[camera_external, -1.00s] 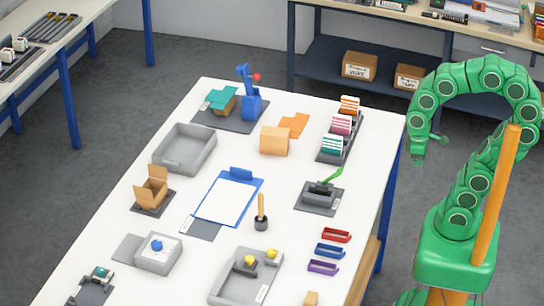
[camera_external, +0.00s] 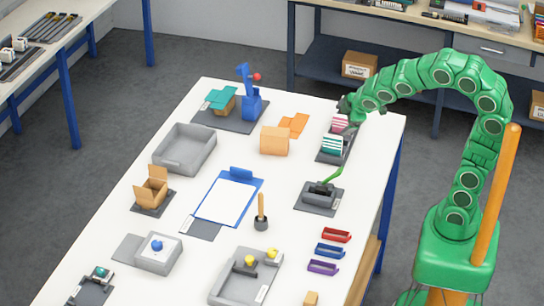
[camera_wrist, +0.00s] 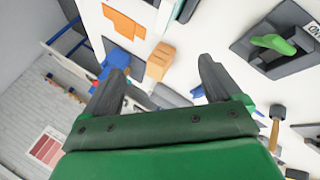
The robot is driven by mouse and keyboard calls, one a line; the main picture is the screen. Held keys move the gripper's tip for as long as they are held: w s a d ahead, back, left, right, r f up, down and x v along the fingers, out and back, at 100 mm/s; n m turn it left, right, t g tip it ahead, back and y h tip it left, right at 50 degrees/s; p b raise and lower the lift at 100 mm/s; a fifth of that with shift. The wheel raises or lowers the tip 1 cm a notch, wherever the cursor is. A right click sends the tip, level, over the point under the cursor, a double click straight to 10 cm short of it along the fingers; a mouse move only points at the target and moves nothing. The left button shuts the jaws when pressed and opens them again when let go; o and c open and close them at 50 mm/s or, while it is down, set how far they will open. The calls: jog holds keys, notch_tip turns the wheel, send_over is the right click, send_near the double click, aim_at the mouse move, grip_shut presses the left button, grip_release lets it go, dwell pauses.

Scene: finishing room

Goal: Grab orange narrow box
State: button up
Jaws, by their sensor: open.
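The rack (camera_external: 334,158) of narrow boxes stands at the back right of the white table. A teal-striped narrow box (camera_external: 333,145) and a pink-striped narrow box (camera_external: 340,123) show in it. The orange-striped narrow box at the rack's far end is hidden behind my gripper (camera_external: 346,106) in the external view. My gripper is over that far end; I cannot tell whether it touches the box. In the wrist view, my gripper (camera_wrist: 160,80) has its two dark fingers spread apart, with no object clearly held between them.
A wider orange box (camera_external: 274,141) and a flat orange piece (camera_external: 294,124) lie left of the rack. A dark fixture with a green lever (camera_external: 329,178) stands in front of it. A blue stand (camera_external: 251,103) is farther left.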

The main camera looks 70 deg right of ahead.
aim_at(277, 132)
jog(key=w+d+n+t+h, duration=0.1)
jog(key=w+d+n+t, duration=0.65)
jog(key=w+n, duration=0.6)
jog(key=w+a+f+n+y, duration=0.1)
jog(key=w+f+n+y, duration=0.1)
jog(key=f+n, duration=0.2)
jog(key=w+a+f+n+y, duration=0.1)
jog(key=f+n, duration=0.3)
jog(key=n, duration=0.4)
jog(key=w+a+f+n+y, duration=0.2)
jog(key=w+f+n+y, duration=0.1)
jog(key=n, duration=0.3)
jog(key=shift+w+f+g+y, duration=0.1)
jog(key=shift+f+g+y, duration=0.3)
jog(key=shift+f, duration=0.2)
jog(key=shift+d+x, duration=0.1)
jog(key=shift+x, duration=1.5)
jog(key=shift+d+x, duration=0.15)
jog(key=shift+x, duration=1.45)
jog(key=shift+w+r, duration=0.1)
jog(key=shift+r, duration=0.05)
jog(key=c, duration=1.2)
jog(key=shift+o, duration=0.2)
